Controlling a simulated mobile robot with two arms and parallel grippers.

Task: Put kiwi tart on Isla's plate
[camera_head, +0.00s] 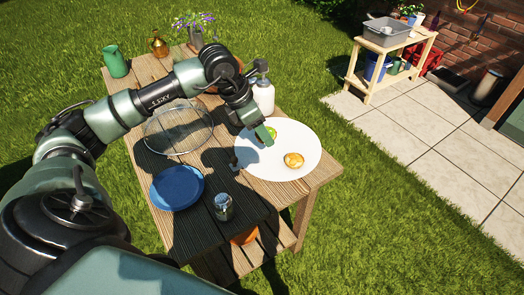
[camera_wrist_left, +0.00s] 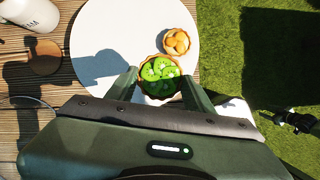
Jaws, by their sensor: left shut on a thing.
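The kiwi tart (camera_wrist_left: 160,77), green slices in a brown crust, is between the fingers of my left gripper (camera_wrist_left: 158,86) in the left wrist view. The gripper is shut on it. In the head view the left gripper (camera_head: 264,134) hangs over the large white plate (camera_head: 289,135), and the tart (camera_head: 271,131) shows partly behind it. I cannot tell whether the tart touches the plate. A blue plate (camera_head: 177,188) lies on the left of the table. No name is readable on either plate.
A second tart with orange topping (camera_head: 294,160) sits on the white plate. A white bottle (camera_head: 263,96) stands behind the plate. A wire rack (camera_head: 178,127) and a small jar (camera_head: 223,207) are on the wooden table.

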